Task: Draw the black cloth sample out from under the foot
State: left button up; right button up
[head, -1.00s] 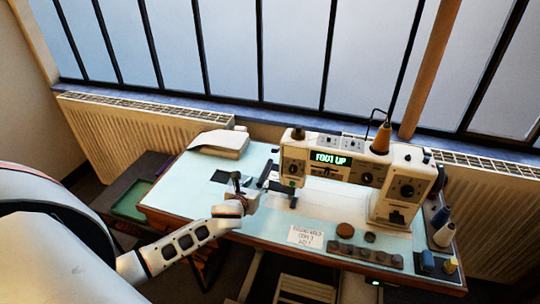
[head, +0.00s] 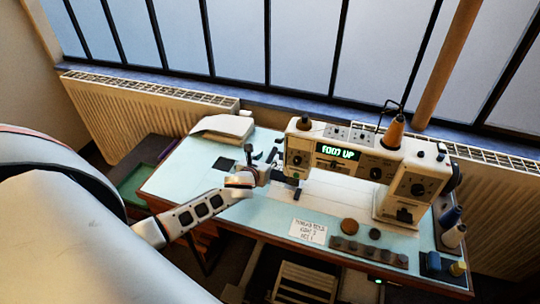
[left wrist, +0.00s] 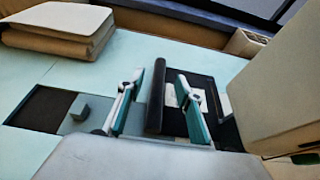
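The sewing machine (head: 385,168) stands on the table, its display reading "FOOT UP". A dark flat piece that looks like the black cloth sample (head: 287,181) lies below the machine's left end; the foot itself is too small to make out. My left gripper (head: 262,160) is just left of the machine head. In the left wrist view the left gripper (left wrist: 158,106) is open, with a raised dark strip (left wrist: 157,85) between its fingers. The strip seems to belong to the dark sample (left wrist: 205,88) behind the right finger; contact cannot be told. My right gripper is out of view.
A dark square (head: 226,164) lies on the pale table left of the gripper, and a cream folded stack (head: 222,129) behind it. A paper note (head: 308,231), a dark strip of small items (head: 368,252) and thread spools (head: 452,236) are along the front and right.

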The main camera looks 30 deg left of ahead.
aim_at(273, 152)
pick_arm(q)
jog(key=shift+x, duration=2.85)
grip_shut()
